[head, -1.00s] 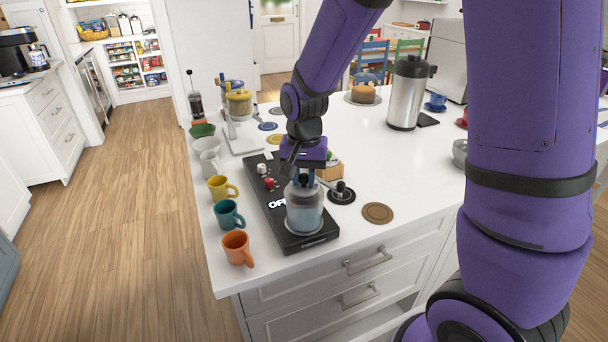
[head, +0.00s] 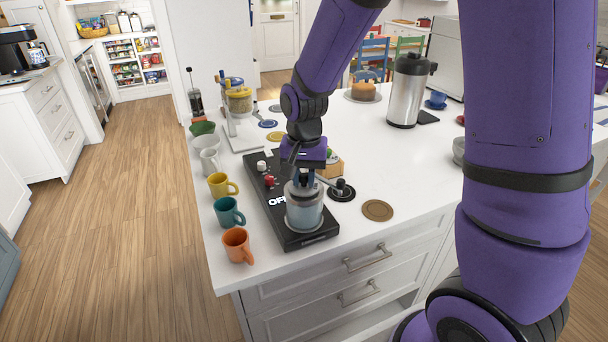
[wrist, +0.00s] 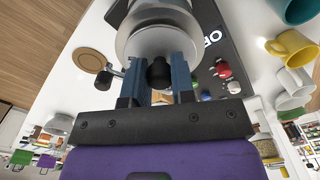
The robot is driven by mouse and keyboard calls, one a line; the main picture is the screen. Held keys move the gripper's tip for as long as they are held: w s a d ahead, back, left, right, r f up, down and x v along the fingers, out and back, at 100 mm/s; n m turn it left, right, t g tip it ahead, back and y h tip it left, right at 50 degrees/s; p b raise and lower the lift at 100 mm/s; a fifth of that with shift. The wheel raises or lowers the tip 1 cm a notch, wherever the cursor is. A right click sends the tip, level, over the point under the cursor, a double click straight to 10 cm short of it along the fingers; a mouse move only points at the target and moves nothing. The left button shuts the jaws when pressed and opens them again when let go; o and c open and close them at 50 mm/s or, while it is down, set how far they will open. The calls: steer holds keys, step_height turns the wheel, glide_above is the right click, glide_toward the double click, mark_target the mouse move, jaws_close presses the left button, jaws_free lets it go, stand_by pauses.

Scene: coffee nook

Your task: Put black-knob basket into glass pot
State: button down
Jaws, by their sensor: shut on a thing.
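The glass pot (head: 304,216) stands upright on the black hot plate, near its front end. My gripper (head: 303,180) is directly above the pot and points down. In the wrist view, its blue fingers (wrist: 158,82) are shut on the black knob (wrist: 160,73) of the metal basket. The round metal top of the basket (wrist: 150,45) is just beyond the fingertips. The basket is at the pot's mouth; how deep it sits inside is hidden by the gripper and the pot wall.
The black hot plate (head: 262,188) has a red and a white knob. Orange (head: 237,245), teal (head: 229,212) and yellow (head: 221,186) mugs line the left counter edge. A small black-knobbed piece (head: 341,186) is on a dark coaster to the right. A brown coaster (head: 377,210) is bare.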

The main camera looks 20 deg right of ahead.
steer(key=shift+f, duration=0.35)
stand_by(0.3)
steer(key=c, duration=0.9)
jaws_free()
steer(key=shift+r, duration=0.1)
step_height(320, 180, up, 11)
steer(key=shift+f, duration=0.15)
